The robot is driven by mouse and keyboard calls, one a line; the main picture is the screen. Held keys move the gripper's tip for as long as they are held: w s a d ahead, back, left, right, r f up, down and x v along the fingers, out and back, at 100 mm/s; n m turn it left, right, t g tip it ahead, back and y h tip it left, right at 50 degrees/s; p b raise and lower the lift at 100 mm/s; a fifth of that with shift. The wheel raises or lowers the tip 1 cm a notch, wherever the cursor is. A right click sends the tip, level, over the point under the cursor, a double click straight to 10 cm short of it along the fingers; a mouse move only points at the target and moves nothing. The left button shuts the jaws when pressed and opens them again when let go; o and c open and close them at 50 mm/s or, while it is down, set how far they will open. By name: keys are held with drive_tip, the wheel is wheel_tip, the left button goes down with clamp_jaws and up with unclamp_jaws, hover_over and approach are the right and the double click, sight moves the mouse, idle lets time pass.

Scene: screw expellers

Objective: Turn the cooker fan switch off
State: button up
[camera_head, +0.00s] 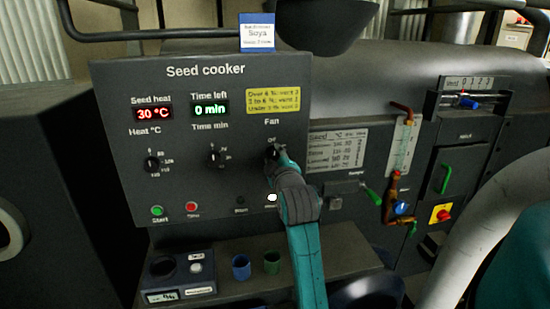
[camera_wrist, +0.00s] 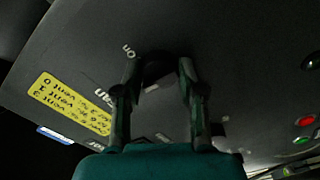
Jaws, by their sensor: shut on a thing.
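The Seed cooker panel (camera_head: 215,75) faces me, and its fan knob (camera_head: 271,152) is a black rotary switch under the labels "Fan" and "Off". My gripper (camera_head: 277,162) is at this knob and covers much of it. In the wrist view the dark knob (camera_wrist: 158,66) sits between the two fingertips of my gripper (camera_wrist: 160,74), one on each side, and the gripper is shut on it. The knob's pointer is too dark and hidden for me to tell its setting.
Two other knobs, heat (camera_head: 152,164) and time (camera_head: 216,158), stand to the left. A green Start button (camera_head: 157,211) and a red button (camera_head: 191,207) are below. A ledge with blue (camera_head: 241,268) and green (camera_head: 272,263) cups is under the panel. Pipework (camera_head: 390,190) is at right.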

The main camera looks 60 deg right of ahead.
drive_tip(key=shift+n, duration=0.3)
idle(0.4)
drive_tip(key=o, duration=1.1)
drive_tip(key=shift+o, duration=0.2)
drive_tip(key=v, duration=0.7)
drive_tip(key=shift+s+a, duration=0.15)
drive_tip(key=shift+s, duration=0.05)
drive_tip(key=shift+f, duration=0.15)
